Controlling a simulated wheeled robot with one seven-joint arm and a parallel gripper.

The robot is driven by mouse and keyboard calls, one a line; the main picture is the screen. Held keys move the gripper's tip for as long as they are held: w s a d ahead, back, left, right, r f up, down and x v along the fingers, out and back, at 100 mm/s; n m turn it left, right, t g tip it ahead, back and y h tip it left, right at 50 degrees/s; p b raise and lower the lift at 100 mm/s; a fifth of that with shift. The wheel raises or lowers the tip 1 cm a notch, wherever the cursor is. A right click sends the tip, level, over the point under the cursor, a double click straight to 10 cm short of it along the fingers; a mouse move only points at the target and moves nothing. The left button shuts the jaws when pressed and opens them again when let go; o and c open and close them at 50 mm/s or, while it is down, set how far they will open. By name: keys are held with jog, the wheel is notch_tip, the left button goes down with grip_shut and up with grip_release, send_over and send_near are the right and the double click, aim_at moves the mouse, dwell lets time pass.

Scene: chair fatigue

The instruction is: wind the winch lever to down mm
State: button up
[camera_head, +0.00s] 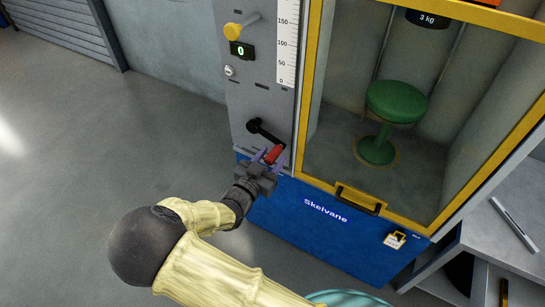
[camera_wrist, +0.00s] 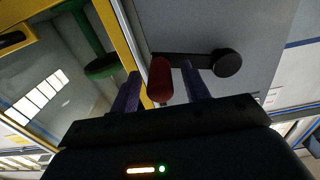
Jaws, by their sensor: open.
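The winch lever is a black crank arm (camera_head: 264,132) with a red handle (camera_head: 274,154), low on the grey control panel (camera_head: 262,100). The arm slopes down to the right from its hub. My gripper (camera_head: 268,157) is open at the red handle. In the wrist view the red handle (camera_wrist: 160,80) stands between the two purple fingers of my gripper (camera_wrist: 160,90), with gaps on both sides. The black arm and round hub (camera_wrist: 227,62) show beyond the right finger. A vertical scale (camera_head: 286,45) and a small green display (camera_head: 242,50) reading 0 are on the panel.
A yellow knob (camera_head: 234,31) sticks out high on the panel. Right of it, a yellow-framed cabinet (camera_head: 318,183) holds a green stool (camera_head: 396,101) below a black 3 kg weight (camera_head: 427,20). A grey bench (camera_head: 490,235) stands at right. Floor at left is clear.

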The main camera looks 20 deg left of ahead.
jog(key=shift+w+d, duration=0.15)
jog(key=shift+w, duration=0.45)
jog(key=shift+c, duration=0.3)
grip_shut()
